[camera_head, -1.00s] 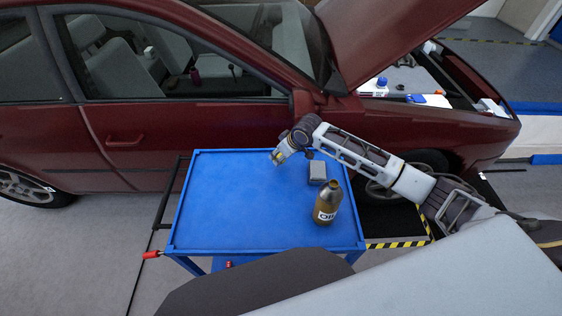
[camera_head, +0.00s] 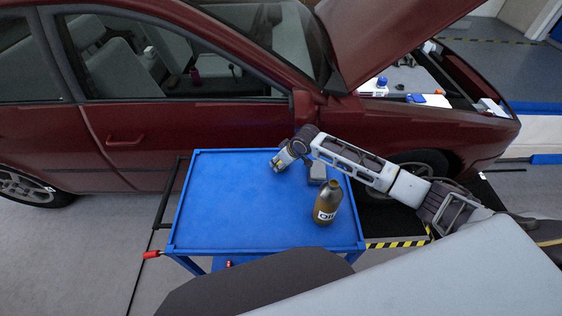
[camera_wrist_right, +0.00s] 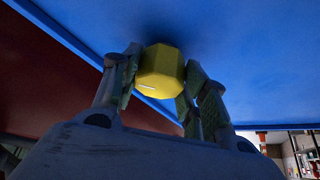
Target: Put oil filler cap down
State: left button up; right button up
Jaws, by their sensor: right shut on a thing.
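The yellow oil filler cap (camera_wrist_right: 160,72) is between the fingers of my right gripper in the right wrist view. My right gripper (camera_head: 276,165) is shut on it, over the far part of the blue cart top (camera_head: 230,215). In the wrist view the blue surface lies close behind the cap, with a dark shadow beside it. I cannot tell whether the cap touches the surface. In the head view the cap is too small to make out clearly. My left gripper is not in view.
An oil bottle (camera_head: 326,203) stands upright on the cart's right side, and a small grey box (camera_head: 317,172) sits behind it, close to my right arm. The cart's left and middle are clear. A red car (camera_head: 140,140) with its hood raised stands behind.

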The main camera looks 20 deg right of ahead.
jog(key=o, duration=1.2)
jog(key=shift+f, duration=0.1)
jog(key=shift+v, duration=6.1)
jog(key=shift+a, duration=0.1)
